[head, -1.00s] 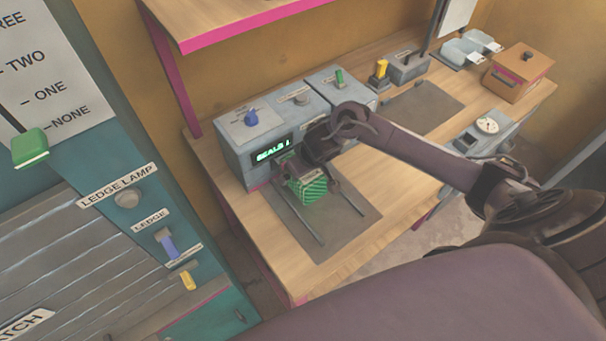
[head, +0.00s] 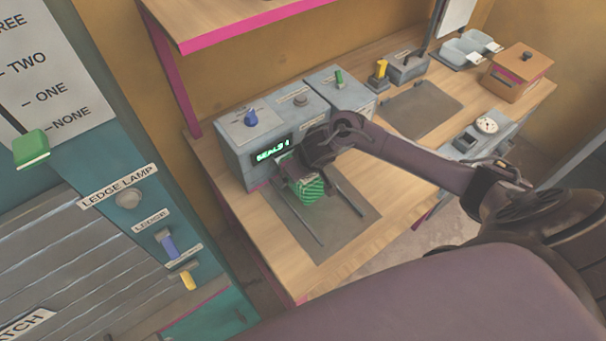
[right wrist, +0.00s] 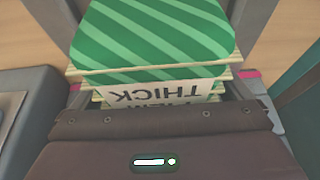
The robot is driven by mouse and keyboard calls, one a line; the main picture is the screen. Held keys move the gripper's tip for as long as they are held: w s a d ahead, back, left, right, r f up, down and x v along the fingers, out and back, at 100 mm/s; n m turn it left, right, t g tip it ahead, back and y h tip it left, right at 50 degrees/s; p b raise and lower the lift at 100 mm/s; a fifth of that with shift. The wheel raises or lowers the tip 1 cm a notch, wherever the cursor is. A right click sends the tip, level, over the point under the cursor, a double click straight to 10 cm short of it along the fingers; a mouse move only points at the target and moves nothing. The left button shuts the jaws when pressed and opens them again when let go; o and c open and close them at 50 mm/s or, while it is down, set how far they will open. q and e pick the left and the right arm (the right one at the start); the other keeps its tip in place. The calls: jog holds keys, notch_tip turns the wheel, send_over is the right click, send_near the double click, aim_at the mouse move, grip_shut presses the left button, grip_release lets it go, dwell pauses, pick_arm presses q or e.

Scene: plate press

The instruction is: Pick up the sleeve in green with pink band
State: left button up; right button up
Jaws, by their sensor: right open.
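A green block with diagonal light stripes (head: 310,190) sits on the dark mat below the lit panel, partly hidden by my right gripper. The right wrist view shows its striped top (right wrist: 150,35), pale layered edges and a white label (right wrist: 150,93) reading THICK upside down. I cannot make out a pink band on it. My right gripper (head: 300,178) is open, low over the block; whether its fingers touch it I cannot tell. My left gripper is in neither view.
Two thin rails flank the block on the mat (head: 335,225). Behind stands a grey control box (head: 235,150) with a blue knob and green display. A second mat (head: 420,108) is bare. A brown box (head: 517,75) stands at the far right. The wooden table front is clear.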

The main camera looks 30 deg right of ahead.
jog(key=c, duration=1.3)
